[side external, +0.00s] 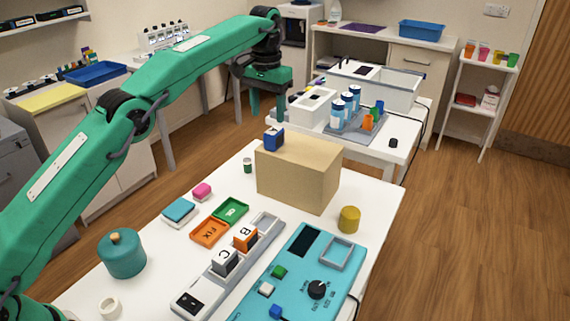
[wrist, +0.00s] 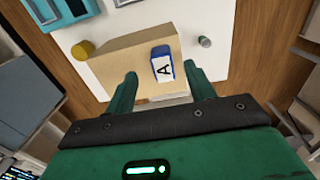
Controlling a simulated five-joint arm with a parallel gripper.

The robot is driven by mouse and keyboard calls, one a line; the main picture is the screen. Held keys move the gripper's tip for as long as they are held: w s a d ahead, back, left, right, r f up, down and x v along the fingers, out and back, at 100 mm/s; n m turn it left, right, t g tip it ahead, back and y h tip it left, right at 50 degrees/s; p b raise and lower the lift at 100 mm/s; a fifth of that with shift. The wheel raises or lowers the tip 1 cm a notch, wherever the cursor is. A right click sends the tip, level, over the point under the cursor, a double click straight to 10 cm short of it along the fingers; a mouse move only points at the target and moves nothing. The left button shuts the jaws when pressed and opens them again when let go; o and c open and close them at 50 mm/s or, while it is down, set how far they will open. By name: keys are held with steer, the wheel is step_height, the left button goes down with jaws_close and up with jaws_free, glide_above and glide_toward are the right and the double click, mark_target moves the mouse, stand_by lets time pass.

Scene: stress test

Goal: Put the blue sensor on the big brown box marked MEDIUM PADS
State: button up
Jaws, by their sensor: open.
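The blue sensor (side external: 273,139), a small block with a white face lettered A, stands on top of the big brown box (side external: 298,178), near its far left edge. In the wrist view the sensor (wrist: 163,66) rests on the box top (wrist: 120,55), beyond and between my fingertips. No MEDIUM PADS marking can be read on the box faces in view. My gripper (side external: 267,112) is open and empty, a little above the sensor and apart from it. In the wrist view the two green fingers (wrist: 162,76) are spread wide, one towards each side of the sensor.
A grey rack (side external: 212,285) holds an orange block B (side external: 245,237) and a light block C (side external: 225,260). A turquoise panel (side external: 330,285), FIX tray (side external: 209,232), green tray (side external: 232,209), teal pot (side external: 122,254) and mustard cylinder (side external: 349,219) share the white table.

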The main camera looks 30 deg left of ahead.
steer(key=shift+r, duration=0.1)
stand_by(0.6)
steer(key=shift+s+a+r, duration=0.1)
steer(key=shift+s+r, duration=0.05)
steer(key=shift+r, duration=0.25)
steer(key=s+a+r+t, duration=0.25)
steer(key=s+r, duration=0.25)
steer(key=s, duration=0.3)
steer(key=s+a+r+t, duration=0.1)
steer(key=s+a+r, duration=0.2)
steer(key=s+r, duration=0.45)
steer(key=s+a+f+t, duration=0.1)
steer(key=s+f, duration=0.5)
steer(key=s, duration=0.6)
steer(key=s+a+f+t, duration=0.1)
steer(key=s+a+f, duration=0.1)
steer(key=s+f, duration=0.5)
steer(key=s, duration=0.4)
steer(key=shift+s+a, duration=0.15)
steer(key=shift+s, duration=0.25)
